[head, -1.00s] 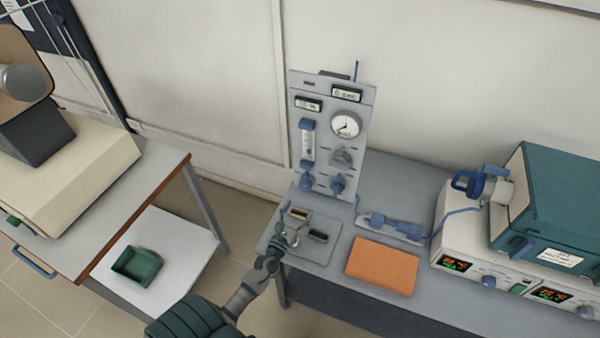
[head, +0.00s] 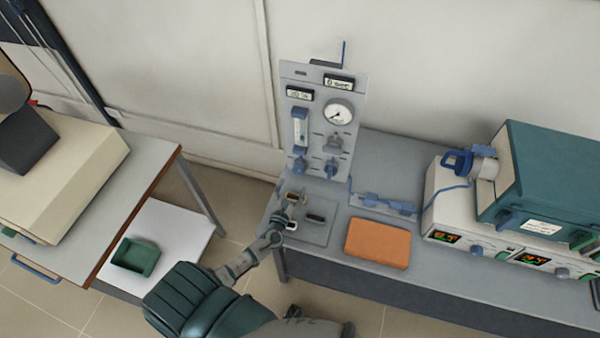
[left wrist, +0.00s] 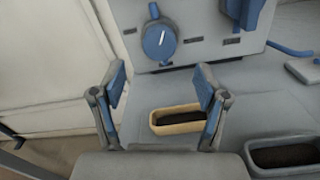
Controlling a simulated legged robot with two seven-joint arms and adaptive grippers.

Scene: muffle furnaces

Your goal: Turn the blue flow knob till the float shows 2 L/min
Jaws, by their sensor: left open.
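The blue flow knob (head: 299,166) sits low on the left of the upright grey gas panel (head: 345,88), below the flow tube (head: 300,128). The float's level is too small to read. In the left wrist view the knob (left wrist: 158,40) shows a white pointer line standing nearly upright, tilted slightly right. My left gripper (head: 285,211) is open and empty in front of the panel, above the bench. Its fingertips (left wrist: 160,80) lie below the knob in the left wrist view, apart from it. My right gripper is not in view.
A second blue knob (head: 331,168) is just right. A tan-rimmed boat (left wrist: 180,127) and a grey one (left wrist: 285,155) lie on the bench mat before the panel. An orange block (head: 378,243) and the furnaces (head: 540,185) stand to the right. A gap separates the left table.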

